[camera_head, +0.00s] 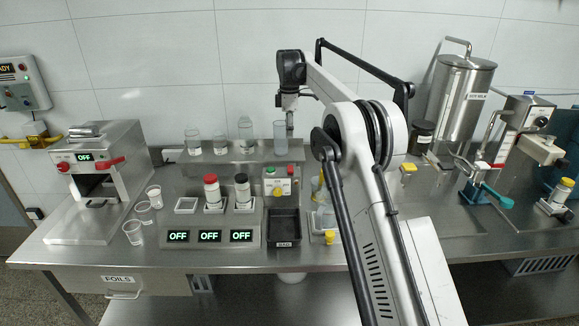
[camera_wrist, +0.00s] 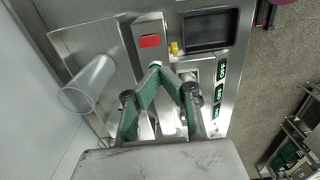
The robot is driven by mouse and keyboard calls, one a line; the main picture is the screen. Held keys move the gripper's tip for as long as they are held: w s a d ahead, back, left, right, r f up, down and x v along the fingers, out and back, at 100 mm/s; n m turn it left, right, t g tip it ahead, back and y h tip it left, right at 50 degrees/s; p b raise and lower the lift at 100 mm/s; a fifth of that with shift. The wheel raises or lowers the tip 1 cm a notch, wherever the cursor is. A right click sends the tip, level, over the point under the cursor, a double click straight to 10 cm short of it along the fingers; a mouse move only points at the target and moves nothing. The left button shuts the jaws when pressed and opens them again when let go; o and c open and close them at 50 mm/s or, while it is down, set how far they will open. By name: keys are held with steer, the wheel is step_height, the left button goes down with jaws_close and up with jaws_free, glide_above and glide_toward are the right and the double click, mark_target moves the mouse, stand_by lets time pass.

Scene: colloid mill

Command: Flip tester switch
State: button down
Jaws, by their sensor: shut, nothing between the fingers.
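A small grey control box (camera_head: 270,182) stands mid-bench, with a red part on top, a green panel and a yellow knob (camera_head: 278,192) in front. It may be the tester; no label names it. The wrist view shows its red top (camera_wrist: 150,41) and yellow knob (camera_wrist: 173,48). My gripper (camera_wrist: 155,66) is shut and empty, its green-sided fingers meeting just beside the box in that view. In the head view, my gripper (camera_head: 290,124) points down above the back shelf, behind the box. Whether it touches anything cannot be told.
A clear beaker (camera_head: 284,138) stands on the shelf close to my gripper; the wrist view shows it too (camera_wrist: 88,85). A black tray (camera_head: 284,226) lies before the box. Left are displays (camera_head: 209,236) reading OFF and red- and black-capped bottles (camera_head: 211,191).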

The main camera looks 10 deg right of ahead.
mark_target(290, 169)
step_height(290, 169, down, 14)
steer(key=shift+p, duration=1.25)
